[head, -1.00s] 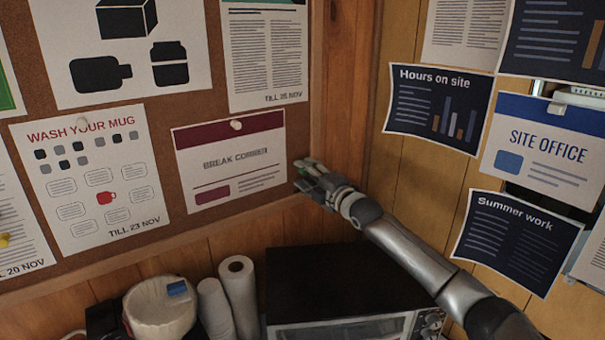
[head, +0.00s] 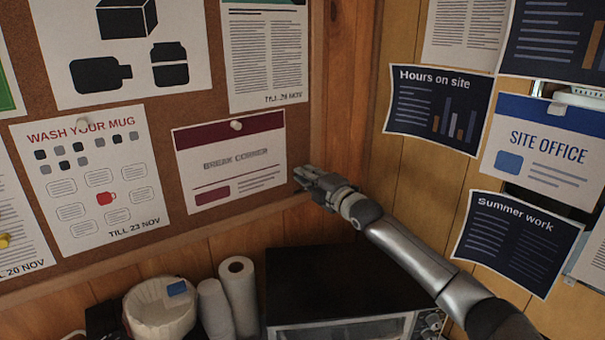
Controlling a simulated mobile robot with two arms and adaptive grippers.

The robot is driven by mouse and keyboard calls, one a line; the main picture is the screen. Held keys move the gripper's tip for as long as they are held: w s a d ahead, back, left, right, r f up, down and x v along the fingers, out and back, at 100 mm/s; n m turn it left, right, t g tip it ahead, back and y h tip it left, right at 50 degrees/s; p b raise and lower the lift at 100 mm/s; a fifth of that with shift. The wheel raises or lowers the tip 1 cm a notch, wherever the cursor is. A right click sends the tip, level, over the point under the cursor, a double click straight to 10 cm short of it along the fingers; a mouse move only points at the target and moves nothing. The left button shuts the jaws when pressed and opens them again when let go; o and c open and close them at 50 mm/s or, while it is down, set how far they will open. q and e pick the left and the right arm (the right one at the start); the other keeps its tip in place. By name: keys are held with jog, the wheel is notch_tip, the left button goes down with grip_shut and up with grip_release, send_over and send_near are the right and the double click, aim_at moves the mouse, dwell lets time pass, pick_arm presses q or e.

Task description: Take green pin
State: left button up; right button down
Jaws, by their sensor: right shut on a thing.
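My right gripper (head: 303,177) reaches in from the lower right. Its fingertips are at the lower right edge of the cork board (head: 178,112), just right of the "Break corner" sheet (head: 230,160). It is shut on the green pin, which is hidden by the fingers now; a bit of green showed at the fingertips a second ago. I cannot tell whether the tips touch the board. My left gripper is not in view.
A black microwave (head: 335,280) stands below my right arm. Paper rolls (head: 238,290) and a white tub (head: 160,308) stand left of it. White pins (head: 236,125) hold sheets on the board; a yellow pin (head: 4,240) is at far left. Posters cover the right wall.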

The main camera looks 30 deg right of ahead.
jog(key=shift+s, duration=0.1)
jog(key=shift+s+d+p, duration=0.2)
jog(key=shift+s+p, duration=0.4)
jog(key=shift+s, duration=1.55)
jog(key=shift+s+d+r+p, duration=0.1)
jog(key=shift+s+r+p, duration=0.35)
jog(key=shift+s, duration=0.4)
jog(key=shift+s+d+r+p, duration=0.1)
jog(key=shift+s+r+p, duration=0.4)
jog(key=shift+s, duration=0.3)
jog(key=shift+s+r+p, duration=0.4)
jog(key=shift+s+p, duration=0.05)
jog(key=shift+s, duration=0.4)
